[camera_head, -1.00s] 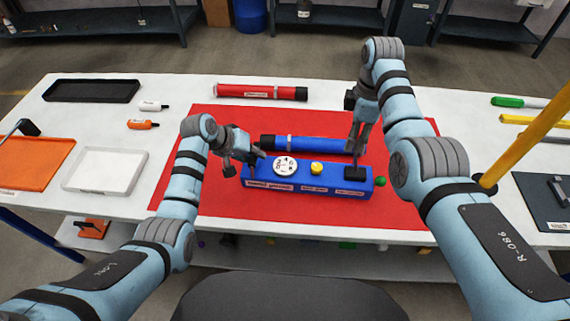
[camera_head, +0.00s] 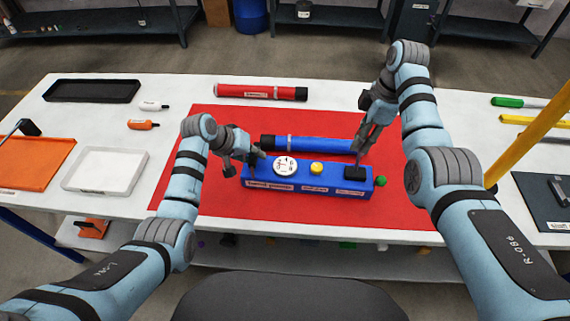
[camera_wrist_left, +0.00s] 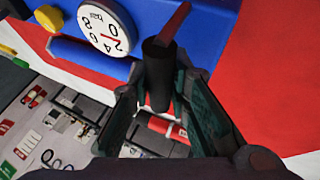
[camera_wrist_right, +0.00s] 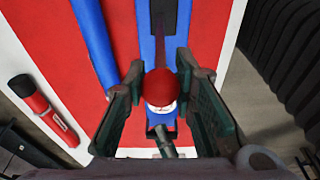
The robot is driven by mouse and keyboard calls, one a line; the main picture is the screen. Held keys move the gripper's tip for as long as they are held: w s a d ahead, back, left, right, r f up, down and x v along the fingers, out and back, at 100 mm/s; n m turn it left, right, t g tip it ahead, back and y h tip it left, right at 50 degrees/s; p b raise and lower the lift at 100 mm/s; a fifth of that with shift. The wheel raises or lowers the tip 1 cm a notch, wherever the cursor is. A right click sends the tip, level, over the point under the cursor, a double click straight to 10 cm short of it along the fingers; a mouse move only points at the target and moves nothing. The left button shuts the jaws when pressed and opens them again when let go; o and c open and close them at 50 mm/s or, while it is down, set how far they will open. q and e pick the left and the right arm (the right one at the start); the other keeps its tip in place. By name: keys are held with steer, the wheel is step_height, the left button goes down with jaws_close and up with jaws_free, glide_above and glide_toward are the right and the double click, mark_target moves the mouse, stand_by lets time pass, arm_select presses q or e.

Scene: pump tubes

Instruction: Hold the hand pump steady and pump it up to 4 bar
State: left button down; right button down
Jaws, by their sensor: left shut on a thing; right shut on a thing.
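The hand pump is a long blue block (camera_head: 300,184) on a red mat, with a white dial gauge (camera_head: 284,166), a yellow knob (camera_head: 316,168) and a black block (camera_head: 354,173) on top. My left gripper (camera_head: 242,163) is at its left end, shut on a black cylindrical handle (camera_wrist_left: 158,75). My right gripper (camera_head: 362,148) is above the right part, its fingers on either side of a red ball knob (camera_wrist_right: 161,87) and shut on it. A lever runs from the knob towards the black block. The gauge (camera_wrist_left: 106,27) has a red needle, seemingly near 2.
A blue tube (camera_head: 305,144) lies behind the pump, close to my right gripper. A red tube (camera_head: 260,92) lies behind the mat. A green ball (camera_head: 381,181) is at the pump's right end. A white tray (camera_head: 104,188) and orange tray (camera_head: 38,182) stand left. The front mat is clear.

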steer(key=shift+d+f, duration=0.15)
steer(key=shift+s+d+y, duration=0.1)
steer(key=shift+d+y, duration=0.7)
steer(key=shift+d, duration=0.2)
steer(key=shift+d+f+y, duration=0.15)
steer(key=shift+d+y, duration=0.65)
steer(key=shift+d+f+y, duration=0.2)
steer(key=shift+d+y, duration=0.6)
steer(key=shift+d, duration=0.15)
